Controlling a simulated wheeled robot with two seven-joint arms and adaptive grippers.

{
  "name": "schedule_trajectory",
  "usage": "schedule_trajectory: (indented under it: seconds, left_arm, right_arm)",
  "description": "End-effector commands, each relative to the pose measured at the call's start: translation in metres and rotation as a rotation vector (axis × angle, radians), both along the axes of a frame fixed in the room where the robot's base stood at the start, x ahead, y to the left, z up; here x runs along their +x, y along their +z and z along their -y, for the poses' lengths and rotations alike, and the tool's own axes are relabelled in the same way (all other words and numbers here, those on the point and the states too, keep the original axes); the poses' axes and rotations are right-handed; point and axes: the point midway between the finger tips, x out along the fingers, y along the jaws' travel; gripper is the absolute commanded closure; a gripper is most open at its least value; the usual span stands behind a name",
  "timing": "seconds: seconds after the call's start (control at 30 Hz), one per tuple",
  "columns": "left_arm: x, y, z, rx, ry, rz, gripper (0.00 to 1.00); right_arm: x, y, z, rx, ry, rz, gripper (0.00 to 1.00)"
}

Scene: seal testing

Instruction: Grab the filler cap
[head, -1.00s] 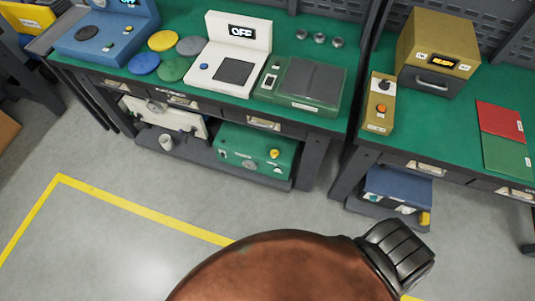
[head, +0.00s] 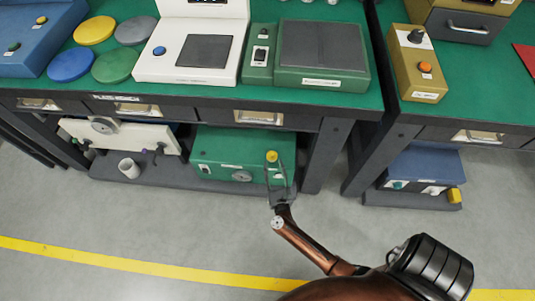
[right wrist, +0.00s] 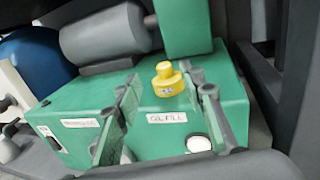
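The yellow filler cap (head: 271,157) sits on top of the green pump unit (head: 225,160) on the lower shelf. In the right wrist view the cap (right wrist: 168,80) stands upright behind an "OIL FILL" label on the green top. My right gripper (head: 279,178) reaches in from the front. In the right wrist view its two fingers (right wrist: 160,105) are spread wide, with the cap beyond and between their tips, apart from both. The right gripper is open and empty. My left gripper is in neither view.
A white unit (head: 118,134) and a white cup (head: 129,168) stand left on the lower shelf (head: 160,183). The workbench (head: 300,110) overhangs the pump unit, with a table leg (head: 325,158) at right. A dark motor (right wrist: 105,38) lies behind the cap. The floor in front is clear.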

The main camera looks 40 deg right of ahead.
Motion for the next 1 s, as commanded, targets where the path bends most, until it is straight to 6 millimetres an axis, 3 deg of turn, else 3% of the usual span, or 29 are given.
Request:
schedule_trajectory:
  seconds: [0.6,0.87,1.0]
  left_arm:
    - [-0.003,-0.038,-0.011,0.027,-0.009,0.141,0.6]
    - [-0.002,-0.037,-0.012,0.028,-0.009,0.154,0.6]
    - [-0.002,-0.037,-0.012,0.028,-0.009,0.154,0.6]
  right_arm:
    - [0.054,-0.006,0.043,-0.005,0.001,-0.002,0.63]
    - [0.057,-0.003,0.045,-0.003,0.001,-0.001,0.63]
    - [0.057,-0.004,0.045,-0.003,0.001,-0.001,0.7]
